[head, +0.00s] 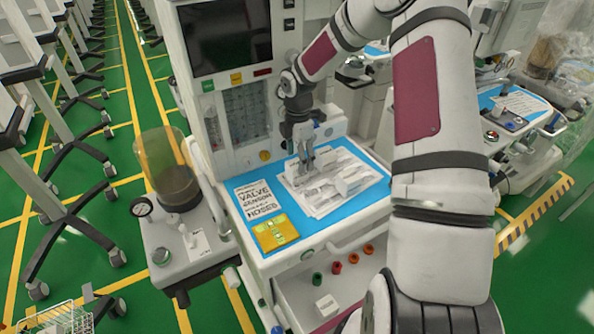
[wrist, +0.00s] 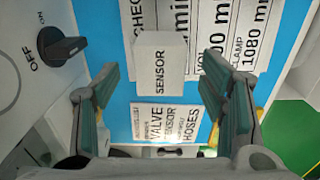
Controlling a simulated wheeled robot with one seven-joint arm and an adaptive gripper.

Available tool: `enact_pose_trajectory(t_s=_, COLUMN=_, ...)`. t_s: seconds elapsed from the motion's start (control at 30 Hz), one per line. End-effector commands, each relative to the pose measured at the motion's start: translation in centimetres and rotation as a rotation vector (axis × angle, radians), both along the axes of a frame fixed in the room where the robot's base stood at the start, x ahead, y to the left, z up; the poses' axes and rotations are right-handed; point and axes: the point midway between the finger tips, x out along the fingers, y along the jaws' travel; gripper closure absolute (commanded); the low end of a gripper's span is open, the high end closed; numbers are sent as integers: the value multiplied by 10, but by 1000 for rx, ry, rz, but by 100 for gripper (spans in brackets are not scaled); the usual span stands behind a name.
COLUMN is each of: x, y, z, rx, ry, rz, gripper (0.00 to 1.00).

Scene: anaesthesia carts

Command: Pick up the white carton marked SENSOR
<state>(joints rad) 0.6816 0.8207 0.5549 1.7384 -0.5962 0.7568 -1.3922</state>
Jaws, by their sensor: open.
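The white carton marked SENSOR (wrist: 160,63) is in the wrist view, its lettered face toward the camera. It lies in the gap between my fingers as seen there, a little beyond their tips, and no finger touches it. My gripper (wrist: 158,82) is open and empty, with one green-padded finger on each side. In the head view my gripper (head: 304,158) points down over the blue worktop (head: 374,190) of the cart.
White printed sheets (head: 315,203) lie under and around the gripper. A VALVE SENSOR HOSES card (head: 257,199) and a yellow packet (head: 276,233) lie on the left part of the worktop. A knob marked OFF/ON (wrist: 62,47) stands at left in the wrist view. A monitor (head: 225,35) rises behind.

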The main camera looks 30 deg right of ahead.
Motion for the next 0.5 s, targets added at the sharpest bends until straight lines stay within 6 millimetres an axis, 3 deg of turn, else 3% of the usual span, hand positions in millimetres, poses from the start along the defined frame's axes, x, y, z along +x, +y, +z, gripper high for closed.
enact_pose_trajectory(t_s=0.3, x=-1, y=4, z=-41, rx=1, ry=3, rz=0, gripper=35)
enact_pose_trajectory(t_s=0.5, x=0, y=3, z=-50, rx=0, ry=0, rz=-2, gripper=35)
